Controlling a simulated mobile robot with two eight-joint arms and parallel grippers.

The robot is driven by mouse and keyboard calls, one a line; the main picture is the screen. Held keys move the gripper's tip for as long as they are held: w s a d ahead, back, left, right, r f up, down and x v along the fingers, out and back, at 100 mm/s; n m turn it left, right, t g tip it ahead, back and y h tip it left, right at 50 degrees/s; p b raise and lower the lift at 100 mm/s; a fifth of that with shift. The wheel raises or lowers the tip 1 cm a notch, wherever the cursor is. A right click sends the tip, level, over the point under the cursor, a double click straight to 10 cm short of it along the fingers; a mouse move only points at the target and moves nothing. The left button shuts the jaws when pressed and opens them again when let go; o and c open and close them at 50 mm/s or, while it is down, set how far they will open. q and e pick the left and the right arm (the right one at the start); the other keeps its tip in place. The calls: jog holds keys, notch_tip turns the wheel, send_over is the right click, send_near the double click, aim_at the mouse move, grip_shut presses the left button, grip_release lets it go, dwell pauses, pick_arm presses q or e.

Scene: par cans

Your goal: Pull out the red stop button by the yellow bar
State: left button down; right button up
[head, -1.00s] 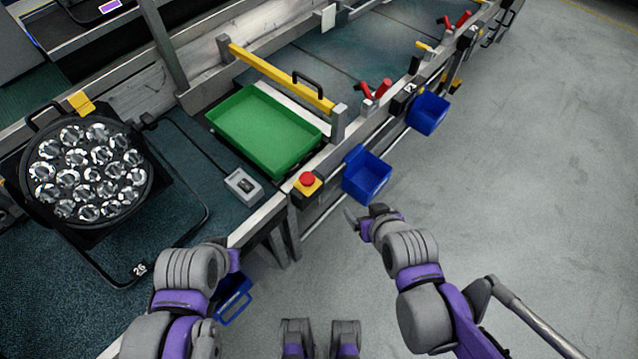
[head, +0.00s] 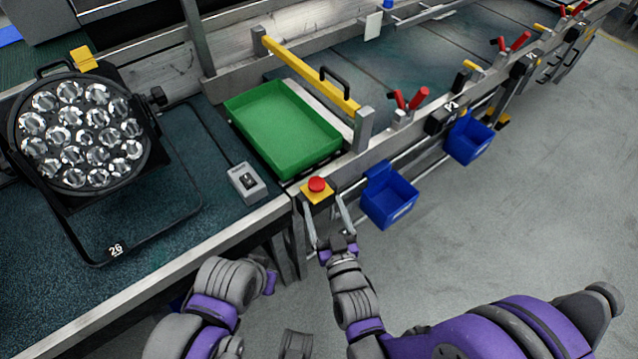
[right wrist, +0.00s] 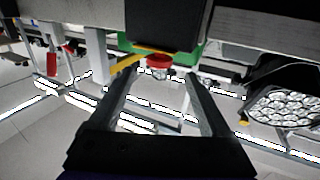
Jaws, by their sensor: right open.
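The red stop button (head: 317,185) sits on a small yellow box (head: 325,197) at the bench's front rail, just in front of the green tray's near corner. The yellow bar (head: 300,68) runs behind the tray, with a black handle on it. My right gripper (head: 323,203) is open, its two long fingers pointing at the box, with one tip to each side of it. In the right wrist view the red button (right wrist: 158,63) shows between and just beyond the fingertips (right wrist: 161,77); no contact is visible. My left arm is at the lower left; its gripper cannot be made out.
The green tray (head: 285,128) lies on the bench. A grey switch box (head: 247,183) is left of the button. A blue bin (head: 388,197) hangs close to the right of my right gripper. A par can (head: 80,135) lies at the left. The floor at the right is clear.

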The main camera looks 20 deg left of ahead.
aim_at(319, 191)
jog(key=x, duration=0.7)
jog(key=shift+w, duration=0.2)
grip_shut()
